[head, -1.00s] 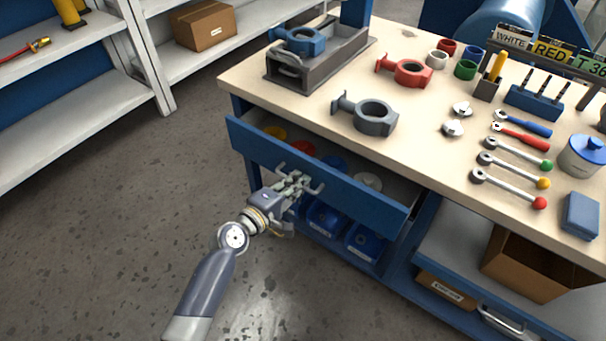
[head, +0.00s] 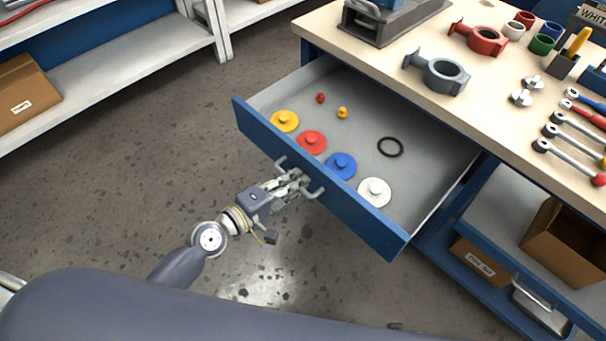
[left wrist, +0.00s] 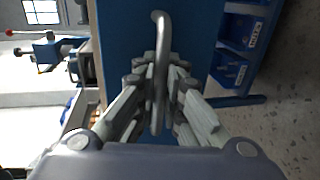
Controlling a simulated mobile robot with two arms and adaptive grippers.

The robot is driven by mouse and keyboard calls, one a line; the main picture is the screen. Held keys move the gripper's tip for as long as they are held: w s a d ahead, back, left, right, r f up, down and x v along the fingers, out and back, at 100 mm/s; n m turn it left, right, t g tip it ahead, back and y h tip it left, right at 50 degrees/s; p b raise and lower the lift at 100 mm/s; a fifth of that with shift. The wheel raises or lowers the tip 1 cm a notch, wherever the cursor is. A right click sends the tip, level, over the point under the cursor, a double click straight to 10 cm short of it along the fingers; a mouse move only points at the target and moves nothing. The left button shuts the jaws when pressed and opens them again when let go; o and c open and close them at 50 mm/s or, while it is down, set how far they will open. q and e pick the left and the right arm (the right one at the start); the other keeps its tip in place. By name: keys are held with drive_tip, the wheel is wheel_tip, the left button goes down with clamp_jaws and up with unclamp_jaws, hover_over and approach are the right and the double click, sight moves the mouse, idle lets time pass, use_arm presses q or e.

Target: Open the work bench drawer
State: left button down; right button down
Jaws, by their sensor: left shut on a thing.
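The work bench drawer (head: 340,205) has a blue front and a grey inside, and it stands pulled far out from under the bench top (head: 390,65). My left gripper (head: 300,182) is at the middle of the drawer front, shut on the grey bar handle (head: 314,192). In the left wrist view the fingers close on both sides of the handle (left wrist: 160,75), with the blue drawer front (left wrist: 120,40) behind it. My right gripper does not show.
In the drawer lie yellow, red, blue and white discs (head: 374,191), a black ring (head: 390,147) and two small knobs. Valve bodies (head: 438,73) and tools are on the bench top. A shelf (head: 130,75) stands at left. Open floor lies before the drawer.

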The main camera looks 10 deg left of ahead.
use_arm(q)
drive_tip(key=shift+s+a, duration=0.3)
drive_tip(key=shift+s, duration=0.05)
drive_tip(key=c, duration=2)
unclamp_jaws()
drive_tip(key=shift+o, duration=0.2)
drive_tip(key=v, duration=1.2)
